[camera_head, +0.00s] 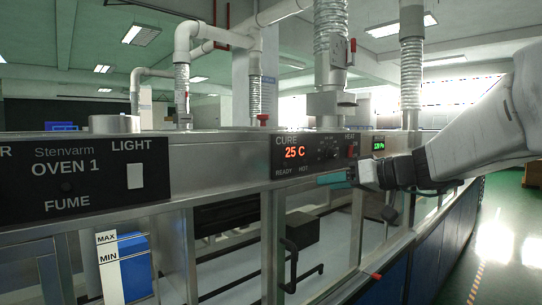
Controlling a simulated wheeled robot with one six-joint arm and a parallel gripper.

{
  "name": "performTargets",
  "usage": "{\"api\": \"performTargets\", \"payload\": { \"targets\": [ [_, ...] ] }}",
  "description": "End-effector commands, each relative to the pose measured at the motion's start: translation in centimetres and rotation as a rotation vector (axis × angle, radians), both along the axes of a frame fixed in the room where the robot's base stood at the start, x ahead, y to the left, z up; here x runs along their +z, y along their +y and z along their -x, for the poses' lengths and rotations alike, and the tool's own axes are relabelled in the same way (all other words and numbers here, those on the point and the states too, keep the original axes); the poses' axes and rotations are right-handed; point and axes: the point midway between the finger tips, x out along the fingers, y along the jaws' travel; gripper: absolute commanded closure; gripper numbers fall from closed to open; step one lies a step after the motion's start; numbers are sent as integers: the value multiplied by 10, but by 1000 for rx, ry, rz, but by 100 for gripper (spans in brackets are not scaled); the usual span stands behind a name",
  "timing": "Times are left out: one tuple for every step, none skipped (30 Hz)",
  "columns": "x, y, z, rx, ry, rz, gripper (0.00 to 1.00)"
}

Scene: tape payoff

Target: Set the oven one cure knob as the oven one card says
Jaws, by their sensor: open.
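The oven one cure panel (312,152) is a dark plate on the metal front rail, marked CURE, HEAT, READY and HOT. A red HEAT switch (351,151) is at the panel's right. My gripper (335,178) comes in from the right, just below the panel's right part, with teal on its fingers. It is open and appears apart from the knob. I see no card that I can read as the oven one card.
An OVEN 1 plate (80,172) with LIGHT and FUME controls is at left. A green display (378,146) shows behind my gripper. Pipes and ducts (330,45) rise above the rail.

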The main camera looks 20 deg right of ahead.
Motion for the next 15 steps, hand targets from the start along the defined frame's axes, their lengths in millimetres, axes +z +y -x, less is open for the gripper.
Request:
{"api": "performTargets", "payload": {
  "targets": [
    [13, -30, -9, -57, -80, 7, 50],
    [20, -45, -12, -87, -126, 15, 50],
    [29, -62, -16, -121, -179, 28, 50],
    [34, -73, -17, -143, -212, 35, 50],
    [39, -82, -18, -163, -239, 44, 50],
    [44, -91, -20, -182, -269, 53, 50],
    [46, -96, -21, -193, -284, 59, 50],
    [48, -100, -22, -202, -296, 63, 50],
    [49, -102, -25, -209, -305, 66, 50],
    [50, -103, -27, -211, -310, 67, 50],
    [51, -102, -31, -212, -312, 67, 50],
    [51, -100, -36, -210, -313, 69, 50],
    [51, -98, -40, -209, -313, 69, 50],
    [51, -96, -45, -208, -312, 69, 50],
    [50, -93, -52, -207, -311, 68, 50]
  ]
}}
